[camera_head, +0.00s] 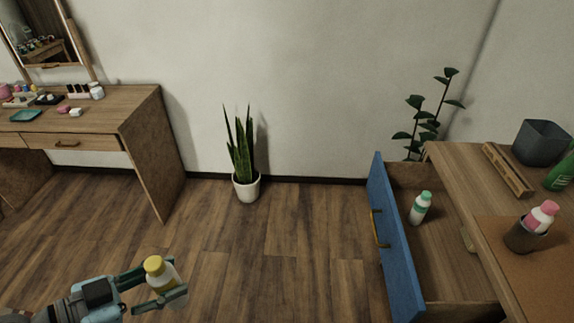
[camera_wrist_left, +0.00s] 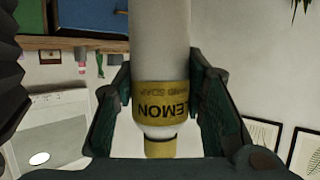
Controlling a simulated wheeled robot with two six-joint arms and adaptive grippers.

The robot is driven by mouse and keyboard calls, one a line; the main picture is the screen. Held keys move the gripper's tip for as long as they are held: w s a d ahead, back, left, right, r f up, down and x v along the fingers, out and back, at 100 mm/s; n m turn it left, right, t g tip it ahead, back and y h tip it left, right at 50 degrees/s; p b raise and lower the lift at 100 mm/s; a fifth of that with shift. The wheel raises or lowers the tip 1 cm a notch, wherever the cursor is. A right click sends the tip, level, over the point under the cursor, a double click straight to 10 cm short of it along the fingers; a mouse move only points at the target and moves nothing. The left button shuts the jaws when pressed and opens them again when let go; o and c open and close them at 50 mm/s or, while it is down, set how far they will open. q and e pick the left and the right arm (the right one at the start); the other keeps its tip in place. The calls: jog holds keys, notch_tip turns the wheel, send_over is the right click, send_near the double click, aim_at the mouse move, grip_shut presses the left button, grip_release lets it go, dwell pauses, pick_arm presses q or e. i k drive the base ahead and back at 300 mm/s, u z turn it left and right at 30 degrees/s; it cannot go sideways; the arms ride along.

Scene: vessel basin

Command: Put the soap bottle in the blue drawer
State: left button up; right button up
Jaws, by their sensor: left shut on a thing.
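The soap bottle (camera_head: 166,277) has a pale body and a yellow cap. In the left wrist view the soap bottle (camera_wrist_left: 160,50) has a yellow label reading "LEMON". My left gripper (camera_head: 163,284) is shut on it, a finger on each side, at the lower left of the head view. The same gripper shows in the left wrist view (camera_wrist_left: 160,105). The blue drawer (camera_head: 394,240) stands open at the right, well apart from the gripper. A white bottle with a green cap (camera_head: 420,208) stands inside it. My right gripper is not in view.
The wooden desk (camera_head: 455,180) above the drawer carries a cup (camera_head: 522,236) with a pink-capped bottle, a wooden tray (camera_head: 508,170) and a dark grey bin (camera_head: 540,143). A potted plant (camera_head: 246,190) stands by the wall. The floor between gripper and drawer is clear.

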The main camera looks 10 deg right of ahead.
aim_at(432, 275)
jog(key=i, duration=2.25)
jog(key=z, duration=5.2)
